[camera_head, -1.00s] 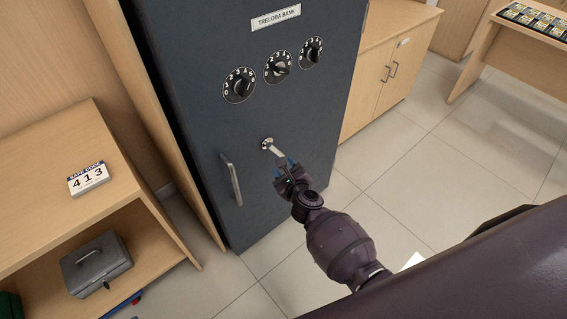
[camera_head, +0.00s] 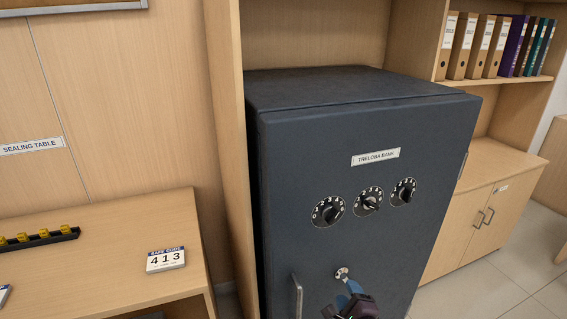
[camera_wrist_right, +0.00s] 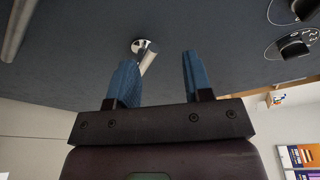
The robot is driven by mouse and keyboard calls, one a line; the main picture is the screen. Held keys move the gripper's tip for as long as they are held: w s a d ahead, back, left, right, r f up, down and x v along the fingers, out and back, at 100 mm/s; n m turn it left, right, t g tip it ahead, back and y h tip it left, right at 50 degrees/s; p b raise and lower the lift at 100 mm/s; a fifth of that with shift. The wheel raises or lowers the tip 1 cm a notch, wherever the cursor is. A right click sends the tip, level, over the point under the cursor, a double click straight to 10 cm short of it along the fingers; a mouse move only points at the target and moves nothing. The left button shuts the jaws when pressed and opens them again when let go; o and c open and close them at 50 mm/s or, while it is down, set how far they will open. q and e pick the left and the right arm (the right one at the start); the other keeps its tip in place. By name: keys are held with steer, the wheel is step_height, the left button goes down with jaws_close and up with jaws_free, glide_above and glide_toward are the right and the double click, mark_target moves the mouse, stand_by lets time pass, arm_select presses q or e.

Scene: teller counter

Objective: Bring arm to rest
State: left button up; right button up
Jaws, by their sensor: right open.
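My right gripper (camera_head: 350,294) is at the lower edge of the head view, in front of the dark safe (camera_head: 300,180). In the right wrist view its two blue fingers (camera_wrist_right: 155,85) are apart with nothing held between them. The safe's small silver lever (camera_head: 342,273) is just above the fingers; in the right wrist view the lever (camera_wrist_right: 147,57) shows beyond the left finger. I cannot tell whether they touch. My left gripper is in neither view.
The safe has three dials (camera_head: 367,199) and a vertical handle (camera_head: 297,297). A code card reading 413 (camera_head: 166,260) stands on the wooden table (camera_head: 100,255) at left, near a black tray of yellow pieces (camera_head: 38,240). A cabinet (camera_head: 468,232) and binders (camera_head: 482,48) are at right.

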steer(key=s+d+f+n+g+h, duration=0.1)
steer(key=s+d+n, duration=0.2)
steer(key=s+n, duration=0.4)
steer(key=s+d+f+n+g, duration=0.2)
steer(key=s+d+n, duration=0.2)
steer(key=s+n, duration=0.3)
steer(key=s+d+f+n+g+h, duration=0.1)
steer(key=s+d+f+n+g, duration=0.1)
steer(key=s+n, duration=0.6)
steer(key=s+d, duration=0.1)
steer(key=s, duration=0.6)
steer(key=shift+d+h, duration=0.2)
steer(key=shift+h, duration=0.1)
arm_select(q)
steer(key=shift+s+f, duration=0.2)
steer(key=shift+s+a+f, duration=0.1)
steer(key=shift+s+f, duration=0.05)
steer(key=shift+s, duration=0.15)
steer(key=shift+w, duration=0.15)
arm_select(e)
steer(key=shift+w, duration=0.15)
steer(key=shift+c, duration=0.2)
